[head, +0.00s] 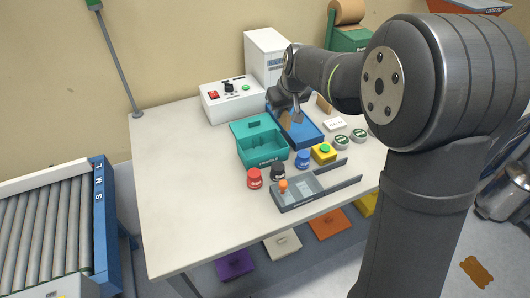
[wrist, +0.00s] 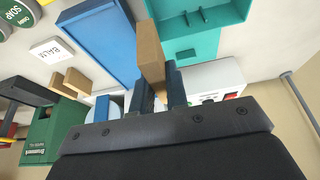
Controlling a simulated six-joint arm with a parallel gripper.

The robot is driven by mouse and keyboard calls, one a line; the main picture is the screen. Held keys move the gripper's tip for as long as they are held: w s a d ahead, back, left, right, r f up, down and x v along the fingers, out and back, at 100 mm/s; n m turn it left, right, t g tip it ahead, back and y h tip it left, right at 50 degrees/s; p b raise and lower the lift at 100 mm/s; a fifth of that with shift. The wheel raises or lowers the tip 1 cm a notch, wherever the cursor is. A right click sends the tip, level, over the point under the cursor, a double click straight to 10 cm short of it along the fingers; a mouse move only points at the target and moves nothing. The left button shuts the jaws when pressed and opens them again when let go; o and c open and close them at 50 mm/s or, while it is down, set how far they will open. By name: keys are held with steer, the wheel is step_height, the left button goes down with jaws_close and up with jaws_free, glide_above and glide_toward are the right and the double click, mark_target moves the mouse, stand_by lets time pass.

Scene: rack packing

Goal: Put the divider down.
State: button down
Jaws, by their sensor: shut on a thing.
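My gripper (head: 286,107) is shut on the divider, a flat tan piece (head: 291,118), over the blue tray (head: 307,139) in the head view. In the wrist view the divider (wrist: 150,52) sticks out from between the dark fingers of my gripper (wrist: 159,88). It lies across the strip between the blue tray (wrist: 98,48) and the teal box (wrist: 195,42). I cannot tell whether the divider touches the tray or hangs above it. My gripper hides part of the tray's far end.
The open teal box (head: 262,150) stands left of the tray. A white control box (head: 232,100) is behind. Blue (head: 302,158), red (head: 255,178) and black jars, a yellow button box (head: 323,152) and a grey rack (head: 312,193) stand in front. The table's left side is clear.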

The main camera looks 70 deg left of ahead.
steer(key=s+f, duration=0.6)
steer(key=shift+s+d+f, duration=0.1)
steer(key=shift+s+d, duration=0.2)
steer(key=shift+s, duration=0.05)
steer(key=shift+f, duration=2.35)
steer(key=shift+f, duration=0.1)
steer(key=c, duration=1.4)
jaws_free()
steer(key=shift+c, duration=0.2)
steer(key=v, duration=1.2)
